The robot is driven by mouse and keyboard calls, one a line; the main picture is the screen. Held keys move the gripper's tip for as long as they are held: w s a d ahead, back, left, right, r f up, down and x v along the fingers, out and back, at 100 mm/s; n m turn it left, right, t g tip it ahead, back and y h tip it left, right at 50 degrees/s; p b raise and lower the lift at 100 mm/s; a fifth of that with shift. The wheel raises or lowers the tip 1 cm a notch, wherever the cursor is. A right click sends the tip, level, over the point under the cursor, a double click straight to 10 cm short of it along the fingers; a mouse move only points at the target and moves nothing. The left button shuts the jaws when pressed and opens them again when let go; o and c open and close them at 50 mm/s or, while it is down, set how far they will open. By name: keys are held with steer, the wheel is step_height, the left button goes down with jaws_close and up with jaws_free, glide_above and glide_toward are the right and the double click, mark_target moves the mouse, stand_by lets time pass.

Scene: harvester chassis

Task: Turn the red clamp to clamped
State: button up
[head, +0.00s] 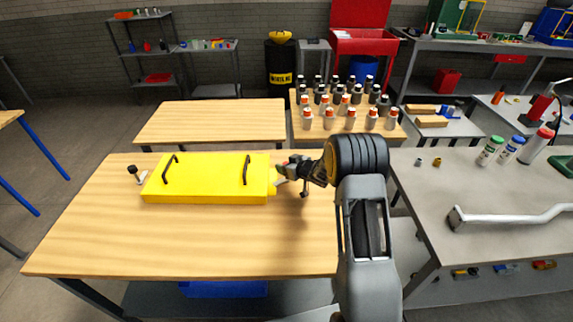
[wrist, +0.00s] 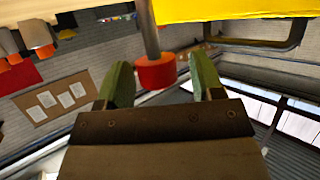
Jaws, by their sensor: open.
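A yellow box-like cover (head: 210,190) with two black handles lies on the wooden table. The red clamp shows in the wrist view as a red tip (wrist: 156,72) on a grey rod, beside the yellow cover (wrist: 235,9). My gripper (head: 284,177) is at the cover's right end in the head view and hides most of the clamp there. In the wrist view my gripper (wrist: 161,70) is open, with one green finger on each side of the red tip. I cannot tell whether either finger touches it.
A black-knobbed clamp (head: 135,174) stands at the cover's left end. The wooden table (head: 170,245) is bare in front of the cover. Several bottles stand on a table behind; a grey bench (head: 480,255) with a bent white pipe (head: 510,217) is at the right.

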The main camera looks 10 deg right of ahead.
steer(key=shift+c, duration=0.2)
steer(key=c, duration=0.9)
steer(key=shift+f, duration=0.1)
steer(key=shift+w+b, duration=0.1)
steer(key=shift+b, duration=0.4)
steer(key=shift+a+f+m+t+h+b, duration=0.15)
steer(key=shift+m+t+h+b, duration=0.4)
steer(key=shift+b, duration=0.5)
steer(key=m+h+b, duration=0.2)
steer(key=b, duration=0.3)
steer(key=shift+t+h, duration=0.35)
steer(key=m+h+b, duration=0.1)
steer(key=b, duration=0.3)
steer(key=m+h+b, duration=0.1)
steer(key=b, duration=0.2)
steer(key=shift+w+d+b, duration=0.1)
steer(key=shift+d+b, duration=0.2)
steer(key=shift+b, duration=0.1)
steer(key=shift+r+m+h+b, duration=0.25)
steer(key=shift+h+b, duration=0.15)
steer(key=shift+b, duration=0.7)
steer(key=shift+r+b, duration=0.2)
steer(key=shift+b, duration=0.7)
